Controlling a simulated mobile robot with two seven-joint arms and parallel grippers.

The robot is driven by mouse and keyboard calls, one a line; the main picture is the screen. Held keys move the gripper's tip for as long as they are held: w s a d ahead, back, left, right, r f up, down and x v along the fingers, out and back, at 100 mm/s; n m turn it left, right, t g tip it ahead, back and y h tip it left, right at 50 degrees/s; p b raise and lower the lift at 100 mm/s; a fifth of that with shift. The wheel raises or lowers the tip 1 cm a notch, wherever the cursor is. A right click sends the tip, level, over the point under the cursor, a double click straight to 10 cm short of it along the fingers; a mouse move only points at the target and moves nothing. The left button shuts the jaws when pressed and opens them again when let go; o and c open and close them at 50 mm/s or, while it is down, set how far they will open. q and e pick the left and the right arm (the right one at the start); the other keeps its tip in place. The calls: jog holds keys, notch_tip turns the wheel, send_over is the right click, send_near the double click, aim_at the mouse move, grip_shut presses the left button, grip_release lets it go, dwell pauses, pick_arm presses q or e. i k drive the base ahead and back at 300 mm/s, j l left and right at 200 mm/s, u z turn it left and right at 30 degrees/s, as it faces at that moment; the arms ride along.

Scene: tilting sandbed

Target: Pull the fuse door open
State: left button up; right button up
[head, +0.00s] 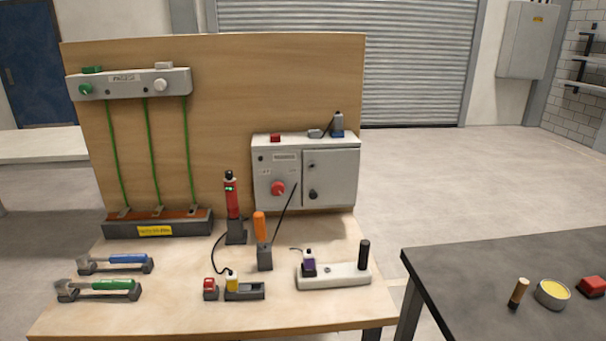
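The fuse door (338,178) is the pale grey panel on the right half of a grey metal box (263,172). The box is at the lower right of the upright wooden board. The door looks shut, flush with the box front. A dark round knob (313,194) is near its left edge, with a small dark fitting (311,165) above it. A red rotary knob (278,188) is on the box front, left of the door. Neither of my grippers is in view.
The wooden bench (190,307) before the box holds a red tester (232,200), an orange-handled tool (260,226), a pale block with a black post (364,255), and blue- and green-handled tools at left. A dark table (470,285) stands at right; open floor lies behind it.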

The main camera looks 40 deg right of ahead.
aim_at(333, 179)
jog(key=z, duration=1.35)
